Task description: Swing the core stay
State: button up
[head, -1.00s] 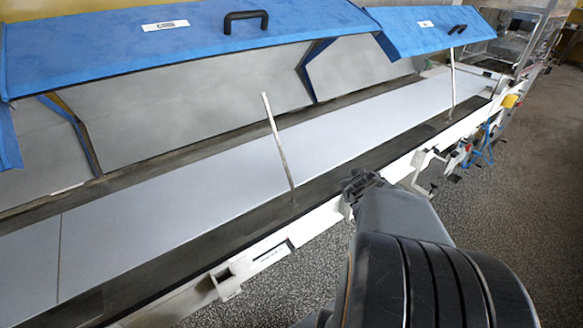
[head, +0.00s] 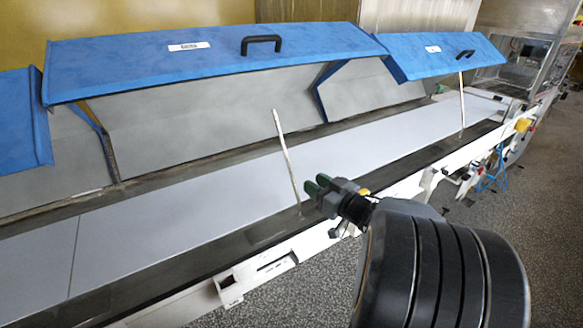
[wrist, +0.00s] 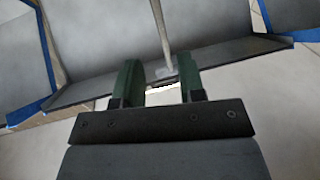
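A thin pale metal stay (head: 287,158) stands tilted at the near edge of the white belt, its top leaning left and its foot on the dark rail. It also shows in the wrist view (wrist: 160,30), beyond my fingertips and roughly in line with the gap between them. A second stay (head: 462,100) stands farther right under the smaller blue lid. No label tells which one is the core stay. My gripper (head: 318,184) is just right of the nearer stay's lower part. In the wrist view my gripper (wrist: 160,78) has its two green fingers apart with nothing between them.
A large blue lid (head: 215,60) with a black handle (head: 261,43) is raised above the white belt (head: 190,195). A smaller blue lid (head: 440,55) is raised to its right. A white side frame with brackets (head: 250,275) runs along the near side.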

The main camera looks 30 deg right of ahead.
aim_at(291, 169)
jog(key=x, duration=1)
jog(key=shift+w+a+p, duration=0.1)
jog(key=shift+p, duration=0.3)
jog(key=shift+c, duration=0.3)
grip_shut()
